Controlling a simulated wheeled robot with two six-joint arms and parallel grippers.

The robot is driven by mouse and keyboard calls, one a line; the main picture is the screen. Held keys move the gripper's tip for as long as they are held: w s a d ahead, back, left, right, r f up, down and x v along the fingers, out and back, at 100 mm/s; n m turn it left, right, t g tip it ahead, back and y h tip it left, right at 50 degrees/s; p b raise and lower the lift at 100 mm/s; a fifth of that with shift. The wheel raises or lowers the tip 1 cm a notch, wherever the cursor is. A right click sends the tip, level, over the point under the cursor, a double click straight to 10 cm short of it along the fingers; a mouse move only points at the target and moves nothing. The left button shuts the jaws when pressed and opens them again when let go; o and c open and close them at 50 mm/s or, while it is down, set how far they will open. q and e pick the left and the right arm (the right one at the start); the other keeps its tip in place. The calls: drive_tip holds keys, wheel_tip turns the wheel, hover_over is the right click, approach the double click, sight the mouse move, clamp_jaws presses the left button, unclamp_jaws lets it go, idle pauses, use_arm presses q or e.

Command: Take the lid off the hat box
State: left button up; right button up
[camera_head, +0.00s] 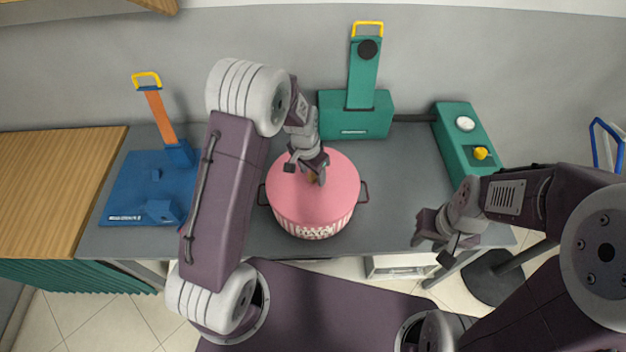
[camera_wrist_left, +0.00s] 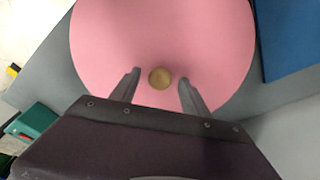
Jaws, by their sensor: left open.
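The round pink hat box (camera_head: 312,226) stands on the grey table, with a white patterned band and dark side handles. Its flat pink lid (camera_head: 335,190) is on top; the lid also fills much of the left wrist view (camera_wrist_left: 110,40). A round tan knob (camera_wrist_left: 160,78) sits at the lid's middle. My left gripper (camera_head: 318,176) is over the lid from behind. In the left wrist view its open fingers (camera_wrist_left: 160,88) are on either side of the knob, with gaps showing. My right gripper (camera_head: 422,232) is empty, right of the box near the table's front edge; its finger gap is unclear.
A blue device (camera_head: 130,185) with an orange arm is at the left. A green press (camera_head: 355,112) stands behind the box. A green control box (camera_head: 465,150) with knobs is at the right. A wooden counter (camera_head: 55,180) adjoins the table. Grey table is bare between box and right gripper.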

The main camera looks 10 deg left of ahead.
use_arm(q)
drive_tip(key=shift+s+r, duration=0.1)
drive_tip(key=c, duration=1.2)
clamp_jaws()
